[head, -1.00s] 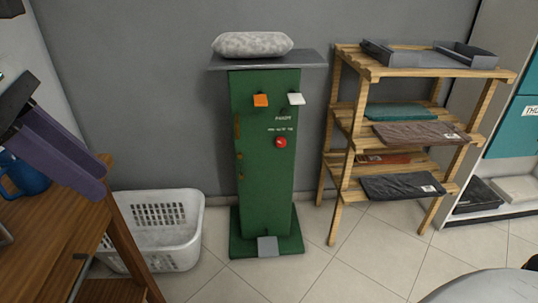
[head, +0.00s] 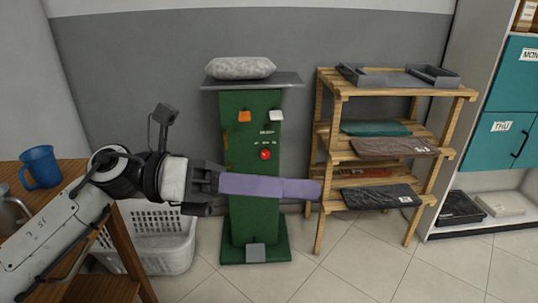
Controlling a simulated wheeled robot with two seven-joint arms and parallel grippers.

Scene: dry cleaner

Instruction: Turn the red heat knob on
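The red heat knob (head: 265,154) is a small round knob on the front of the green machine (head: 262,220), below a short line of markings. An orange tab (head: 245,117) and a white tab (head: 276,116) stick out above it. My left gripper (head: 312,189) reaches in from the left. Its long purple fingers cross in front of the green machine, below the knob in the picture, and point right. They show edge-on and overlap, so I cannot tell whether they are open or shut. No contact with the knob shows. My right gripper is out of view.
A grey speckled pad (head: 240,68) lies on the machine's top plate. A wooden rack (head: 330,125) with folded cloths stands to the right. A white basket (head: 170,262) is behind my arm. A wooden table (head: 70,172) with a blue mug (head: 41,165) is at left.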

